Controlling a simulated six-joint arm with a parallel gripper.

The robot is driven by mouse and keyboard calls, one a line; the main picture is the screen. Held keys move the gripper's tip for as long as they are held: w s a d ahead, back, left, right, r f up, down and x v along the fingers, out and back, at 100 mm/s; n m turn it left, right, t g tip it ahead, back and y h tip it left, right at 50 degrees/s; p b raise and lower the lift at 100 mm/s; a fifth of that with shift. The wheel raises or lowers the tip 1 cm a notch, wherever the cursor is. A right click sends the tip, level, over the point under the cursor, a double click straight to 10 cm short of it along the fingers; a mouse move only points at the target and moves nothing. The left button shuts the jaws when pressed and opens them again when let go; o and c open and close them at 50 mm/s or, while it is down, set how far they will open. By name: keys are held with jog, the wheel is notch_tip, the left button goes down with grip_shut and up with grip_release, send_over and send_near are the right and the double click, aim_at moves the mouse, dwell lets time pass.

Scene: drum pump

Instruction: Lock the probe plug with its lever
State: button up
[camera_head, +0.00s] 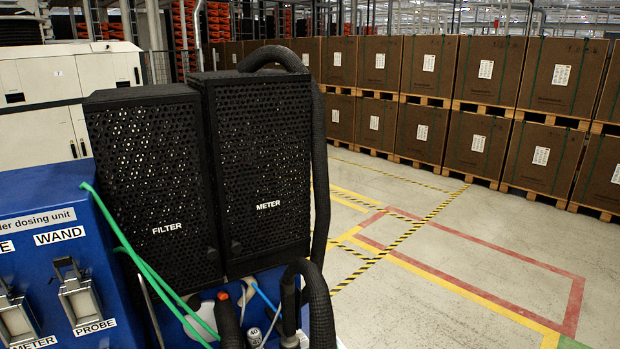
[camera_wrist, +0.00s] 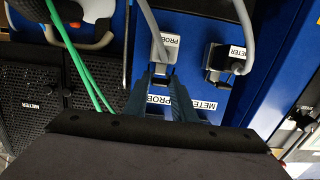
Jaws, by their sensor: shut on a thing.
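In the wrist view my gripper (camera_wrist: 163,82) has its two dark teal fingers shut on what looks like the grey probe plug (camera_wrist: 161,70). A grey cable (camera_wrist: 152,28) runs up from the plug, beside a white PROBE label (camera_wrist: 170,40). The fingers hide most of the plug, and I cannot tell how deep it sits or how its lever stands. In the head view a pale fixture with a dark handle, the lever (camera_head: 66,268), stands above a PROBE label (camera_head: 95,327) on the blue dosing unit (camera_head: 40,230). My gripper is not in the head view.
A meter plug (camera_wrist: 217,62) with a grey cable is close at the right. Green tubes (camera_wrist: 85,75) hang at the left. Black mesh boxes marked FILTER (camera_head: 155,185) and METER (camera_head: 262,160) stand beside the unit. Floor (camera_head: 440,250) is open at the right.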

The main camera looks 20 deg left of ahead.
jog(key=shift+s+f+t+y+b, duration=0.1)
jog(key=shift+f+t+y+b, duration=0.65)
jog(key=shift+b, duration=3.2)
jog(key=shift+r, duration=0.2)
jog(key=o, duration=0.8)
jog(key=shift+d, duration=0.1)
jog(key=shift+r+p+v, duration=0.35)
jog(key=shift+v, duration=1.3)
jog(key=shift+r+p+v, duration=0.3)
jog(key=shift+p+v, duration=0.1)
jog(key=shift+v, duration=1.25)
jog(key=shift+r+p+v, duration=0.35)
jog(key=shift+v, duration=1.3)
